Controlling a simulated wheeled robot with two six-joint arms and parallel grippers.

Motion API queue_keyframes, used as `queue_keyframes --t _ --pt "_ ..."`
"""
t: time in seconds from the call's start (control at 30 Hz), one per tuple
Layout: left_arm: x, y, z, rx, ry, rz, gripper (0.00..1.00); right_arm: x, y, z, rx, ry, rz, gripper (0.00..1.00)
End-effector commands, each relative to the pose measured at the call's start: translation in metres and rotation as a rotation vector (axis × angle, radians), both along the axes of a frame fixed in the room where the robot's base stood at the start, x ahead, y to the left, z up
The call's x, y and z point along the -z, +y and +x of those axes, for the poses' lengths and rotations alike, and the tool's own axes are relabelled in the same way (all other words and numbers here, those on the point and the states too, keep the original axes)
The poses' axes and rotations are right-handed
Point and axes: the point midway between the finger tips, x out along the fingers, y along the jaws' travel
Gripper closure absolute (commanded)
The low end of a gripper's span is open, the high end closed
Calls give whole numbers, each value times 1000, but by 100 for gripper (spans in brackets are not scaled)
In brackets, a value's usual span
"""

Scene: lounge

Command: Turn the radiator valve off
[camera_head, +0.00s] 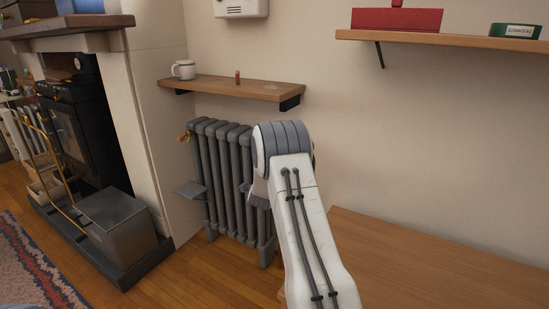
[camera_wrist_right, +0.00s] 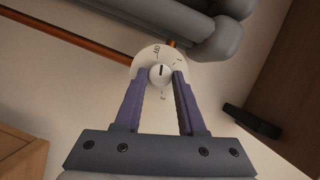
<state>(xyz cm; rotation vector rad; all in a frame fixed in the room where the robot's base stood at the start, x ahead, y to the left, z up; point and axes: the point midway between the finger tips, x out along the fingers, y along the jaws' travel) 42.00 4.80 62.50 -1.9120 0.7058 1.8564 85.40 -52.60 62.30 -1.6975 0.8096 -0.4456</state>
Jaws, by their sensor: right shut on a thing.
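The grey ribbed radiator (camera_head: 215,160) stands against the wall in the head view, its right part hidden behind my right arm. In the right wrist view the radiator valve shows as a round white dial (camera_wrist_right: 146,62) with a small white knob (camera_wrist_right: 160,77) at its centre. The dial bears an OFF mark near its top and other marks around it. A dark line on the knob runs roughly up and down in the picture. My right gripper (camera_wrist_right: 159,82) has its two purple fingers on either side of the knob, shut on it. My left gripper is out of view.
A wooden shelf (camera_head: 240,88) with a white mug (camera_head: 184,69) is above the radiator. A fireplace and grey metal box (camera_head: 117,222) stand at left. A wooden surface (camera_head: 425,270) is at lower right. A copper pipe (camera_wrist_right: 75,38) runs beside the dial.

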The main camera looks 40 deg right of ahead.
Motion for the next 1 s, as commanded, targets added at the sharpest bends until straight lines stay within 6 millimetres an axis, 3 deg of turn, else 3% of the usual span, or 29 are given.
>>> queue_keyframes --t 0.1,0.4,1.0 --pt "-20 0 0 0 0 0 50 -4 0 0 1 85 -30 100" --pt "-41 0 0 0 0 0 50 -3 0 0 1 225 -89 100" --pt "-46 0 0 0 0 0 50 -1 0 0 1 276 -112 100"
